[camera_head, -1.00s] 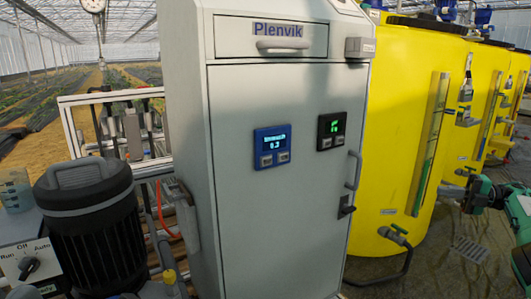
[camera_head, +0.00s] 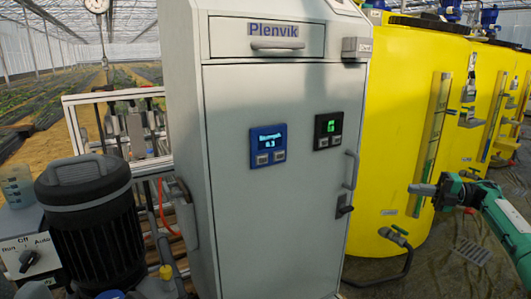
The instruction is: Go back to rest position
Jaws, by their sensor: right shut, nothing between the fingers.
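My right arm, green and grey, comes in from the right edge. Its gripper (camera_head: 418,189) is shut and empty, pointing left in front of the yellow tank (camera_head: 405,120). It is to the right of the grey cabinet's door handle and apart from it in the picture. My left gripper is not in view.
The grey Plenvik cabinet (camera_head: 270,220) stands in the middle, with a blue display (camera_head: 268,145) and a black display (camera_head: 328,130). A black motor (camera_head: 95,230) and a Run/Off/Auto switch box (camera_head: 28,258) stand at the left. A hose (camera_head: 398,265) runs low by the tank.

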